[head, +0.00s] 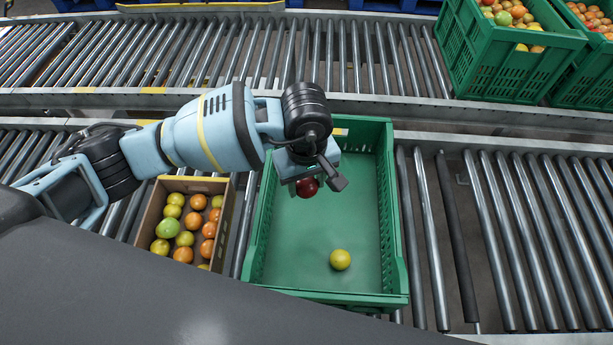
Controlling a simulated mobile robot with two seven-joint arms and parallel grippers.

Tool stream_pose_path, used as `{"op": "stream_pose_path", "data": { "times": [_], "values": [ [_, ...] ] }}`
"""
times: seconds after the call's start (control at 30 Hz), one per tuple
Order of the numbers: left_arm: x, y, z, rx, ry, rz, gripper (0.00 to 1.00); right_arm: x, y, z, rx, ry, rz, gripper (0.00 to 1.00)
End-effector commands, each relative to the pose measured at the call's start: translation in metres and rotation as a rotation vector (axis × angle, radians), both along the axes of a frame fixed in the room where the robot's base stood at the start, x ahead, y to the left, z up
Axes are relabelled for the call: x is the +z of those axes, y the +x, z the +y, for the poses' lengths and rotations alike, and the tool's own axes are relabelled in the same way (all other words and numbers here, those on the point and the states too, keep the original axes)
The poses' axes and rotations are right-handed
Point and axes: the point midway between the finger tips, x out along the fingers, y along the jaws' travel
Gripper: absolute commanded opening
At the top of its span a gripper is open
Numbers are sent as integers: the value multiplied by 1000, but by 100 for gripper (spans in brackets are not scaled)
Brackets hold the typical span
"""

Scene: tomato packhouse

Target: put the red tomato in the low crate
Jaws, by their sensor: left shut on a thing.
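The red tomato (307,187) is in the jaws of my left gripper (312,186), which is shut on it. The gripper hangs over the upper part of the low green crate (399,270), and the arm comes in from the left. I cannot tell how far the tomato is above the crate floor. A yellow tomato (340,260) lies on the crate floor toward the near end. The arm hides part of the crate's far left corner. My right gripper is not in view.
A cardboard box (228,222) with several green, yellow and orange tomatoes stands left of the crate. Crate and box are on a roller conveyor (520,240). Tall green crates (500,60) of tomatoes stand at the top right. Rollers right of the low crate are clear.

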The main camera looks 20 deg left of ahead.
Motion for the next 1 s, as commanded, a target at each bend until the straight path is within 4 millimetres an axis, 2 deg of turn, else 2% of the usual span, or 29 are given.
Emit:
{"op": "stream_pose_path", "data": {
  "times": [0.1,0.47,0.77,1.0],
  "values": [
    [-17,-1,0,0,-1,4,35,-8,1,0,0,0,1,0],
    [-53,-1,0,0,1,3,35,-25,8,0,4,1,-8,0],
    [-84,-1,1,1,1,3,35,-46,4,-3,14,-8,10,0],
    [-108,0,0,1,0,1,35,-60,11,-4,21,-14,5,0]
  ]
}}
